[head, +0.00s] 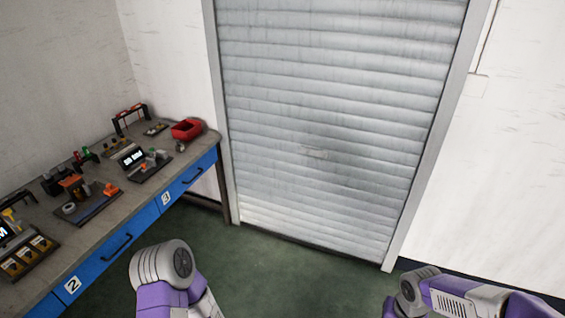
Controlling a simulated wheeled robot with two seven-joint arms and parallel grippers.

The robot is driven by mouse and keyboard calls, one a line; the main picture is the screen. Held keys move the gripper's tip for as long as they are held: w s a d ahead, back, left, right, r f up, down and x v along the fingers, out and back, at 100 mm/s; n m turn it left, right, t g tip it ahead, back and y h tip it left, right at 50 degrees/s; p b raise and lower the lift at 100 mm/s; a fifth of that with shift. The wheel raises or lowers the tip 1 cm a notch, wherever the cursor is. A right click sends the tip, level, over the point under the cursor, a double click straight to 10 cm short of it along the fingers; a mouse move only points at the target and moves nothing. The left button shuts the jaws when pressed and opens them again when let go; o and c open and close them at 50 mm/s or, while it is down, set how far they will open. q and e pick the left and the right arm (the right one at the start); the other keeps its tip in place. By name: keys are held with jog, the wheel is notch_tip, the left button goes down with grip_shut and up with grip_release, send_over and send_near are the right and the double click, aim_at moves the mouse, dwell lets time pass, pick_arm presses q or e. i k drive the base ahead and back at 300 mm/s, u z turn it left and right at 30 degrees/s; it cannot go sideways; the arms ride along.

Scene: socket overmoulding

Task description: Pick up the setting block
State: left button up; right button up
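I cannot pick out the setting block for certain; the bench items in the head view are small and far off. Several fixtures stand on the workbench (120,205) at the left. They include a dark tray with an orange part (90,204), a plate with a small display (132,157) and orange and green pieces, and a dark block-like device (57,183). My two purple and grey arms show only as links at the bottom edge. Both grippers are outside the picture, so what they hold is hidden. No arm link touches the bench items.
The bench has blue drawers (182,186) with handles, numbered 2 and 3. A red bin (186,129) stands at its far end, and a tray with yellow compartments (25,257) at its near end. A closed roller shutter (330,110) stands ahead. The green floor (285,275) before it is clear.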

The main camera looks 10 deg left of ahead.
aim_at(179, 147)
jog(key=u, duration=0.05)
jog(key=i, duration=1.75)
jog(key=u, duration=0.9)
jog(key=i, duration=1.65)
jog(key=u, duration=1.6)
jog(key=i, duration=0.6)
jog(key=u, duration=0.45)
